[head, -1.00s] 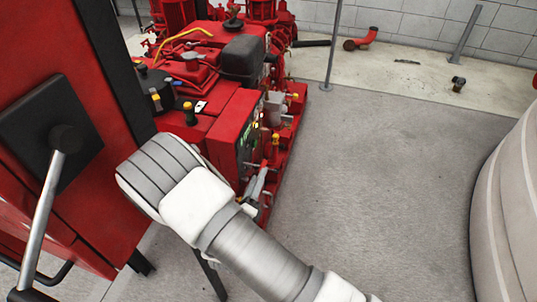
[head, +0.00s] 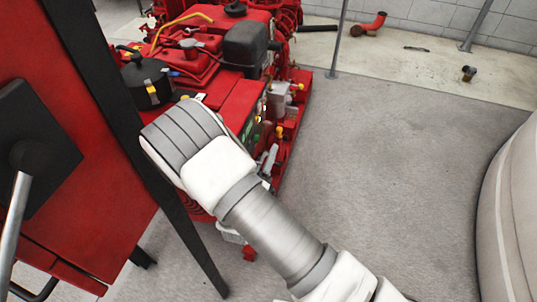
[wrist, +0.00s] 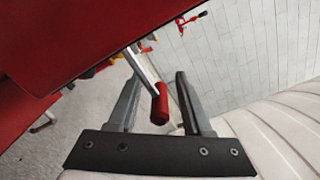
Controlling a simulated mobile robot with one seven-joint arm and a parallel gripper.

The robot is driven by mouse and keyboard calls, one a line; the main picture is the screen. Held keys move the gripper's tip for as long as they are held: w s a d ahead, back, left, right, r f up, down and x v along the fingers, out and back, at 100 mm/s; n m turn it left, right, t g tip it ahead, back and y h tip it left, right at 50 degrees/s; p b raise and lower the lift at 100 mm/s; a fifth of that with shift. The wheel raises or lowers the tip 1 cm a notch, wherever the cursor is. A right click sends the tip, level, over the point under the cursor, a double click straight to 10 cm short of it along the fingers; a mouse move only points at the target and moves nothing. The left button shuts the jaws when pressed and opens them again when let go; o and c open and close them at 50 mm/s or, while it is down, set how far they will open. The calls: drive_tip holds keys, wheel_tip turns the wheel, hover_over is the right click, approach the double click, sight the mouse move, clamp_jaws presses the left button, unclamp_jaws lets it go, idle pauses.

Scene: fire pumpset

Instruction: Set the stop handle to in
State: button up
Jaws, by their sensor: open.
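A lever with a metal rod and a red grip (wrist: 159,106) shows in the wrist view; it looks like the stop handle, but I cannot read any label. My gripper (wrist: 157,78) is open. In the picture the red grip lies between its two dark fingers, with gaps on both sides. I cannot tell whether it is at the same depth as the fingers. In the head view my arm reaches toward the side panel of the red engine (head: 235,97), and its bulk hides much of the panel and the handle there.
A red cabinet (head: 90,140) with a metal lever (head: 14,225) stands close on the left. A large pale rounded body (head: 512,215) is at the right. Grey floor (head: 400,150) between is clear. A red pipe fitting (head: 372,24) lies by the back wall.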

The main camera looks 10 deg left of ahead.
clamp_jaws()
drive_tip(key=shift+r, duration=0.15)
idle(1.2)
